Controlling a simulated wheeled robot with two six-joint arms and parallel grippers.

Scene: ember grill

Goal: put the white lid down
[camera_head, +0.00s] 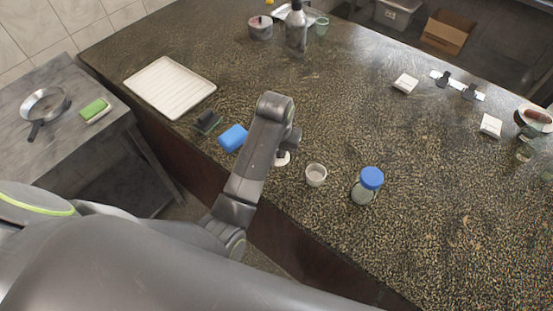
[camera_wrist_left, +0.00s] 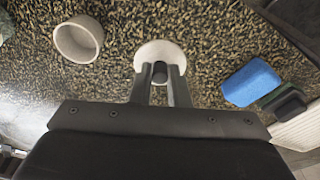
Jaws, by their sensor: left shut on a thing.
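The white lid (camera_head: 283,159) is a small round disc beside the wrist of my left arm, partly hidden by it in the head view. In the left wrist view the white lid (camera_wrist_left: 158,50) lies at the fingertips, with a dark knob at its middle. My left gripper (camera_wrist_left: 160,74) is shut on that knob, one finger on each side. In the head view my left gripper (camera_head: 288,147) is mostly hidden behind its own arm. The lid is over or on the counter; I cannot tell whether it touches. My right gripper is not in view.
A small white cup (camera_head: 316,175) stands right of the lid, and a blue-capped jar (camera_head: 364,190) beyond it. A blue block (camera_head: 233,138) and a dark sponge-like block (camera_head: 207,123) lie to the left. A white tray (camera_head: 170,88) is farther left. The counter's middle (camera_head: 340,110) is clear.

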